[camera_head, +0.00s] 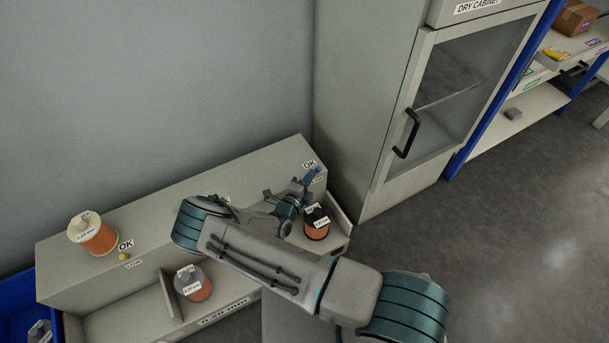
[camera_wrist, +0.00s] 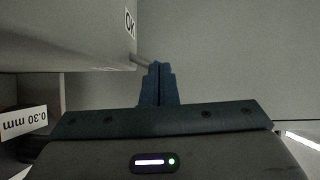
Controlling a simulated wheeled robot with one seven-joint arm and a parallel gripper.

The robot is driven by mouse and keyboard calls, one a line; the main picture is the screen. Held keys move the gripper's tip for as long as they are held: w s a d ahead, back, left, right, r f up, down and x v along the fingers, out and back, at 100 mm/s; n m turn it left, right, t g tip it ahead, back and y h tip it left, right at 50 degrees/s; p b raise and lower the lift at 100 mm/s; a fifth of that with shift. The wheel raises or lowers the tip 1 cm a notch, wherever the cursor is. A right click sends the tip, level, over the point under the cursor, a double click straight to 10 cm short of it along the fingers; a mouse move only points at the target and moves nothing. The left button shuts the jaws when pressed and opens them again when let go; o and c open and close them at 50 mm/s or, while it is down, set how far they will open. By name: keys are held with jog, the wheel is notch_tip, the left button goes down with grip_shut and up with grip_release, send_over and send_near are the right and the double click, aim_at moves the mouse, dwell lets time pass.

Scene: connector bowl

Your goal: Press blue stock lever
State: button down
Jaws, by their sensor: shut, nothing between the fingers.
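A small blue lever knob (camera_head: 318,169) shows beside the right OK label (camera_head: 310,164) on the bench-top dispenser box. My gripper (camera_head: 310,178) is shut and empty, with its fingertips right at this lever. In the wrist view, the closed dark blue fingers (camera_wrist: 157,72) point at the box's end, and a thin grey rod (camera_wrist: 143,62) sticks out from the box face beside the fingertips. The rod's tip is hidden behind the fingers, so I cannot tell whether they touch it. A yellow lever knob (camera_head: 123,257) sits under the left OK label.
Copper wire spools stand on the box top (camera_head: 98,235), in the middle bay (camera_head: 194,284) and in the right bay (camera_head: 316,224), close under my gripper. A dry cabinet (camera_head: 400,150) stands to the right. A blue-framed shelf is beyond it.

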jog(key=s+a+f, duration=0.3)
jog(key=s+a, duration=0.4)
jog(key=s, duration=0.3)
jog(key=shift+a+p, duration=0.3)
jog(key=shift+a, duration=0.05)
jog(key=m+b, duration=0.1)
jog(key=b, duration=0.2)
jog(key=s+f+m+t+h+b, duration=0.1)
jog(key=m+b, duration=0.1)
jog(key=b, duration=0.2)
jog(key=d+m+t+h+b, duration=0.1)
jog(key=m+b, duration=0.1)
jog(key=b, duration=0.1)
jog(key=shift+s+f+b, duration=0.2)
jog(key=shift+b, duration=0.15)
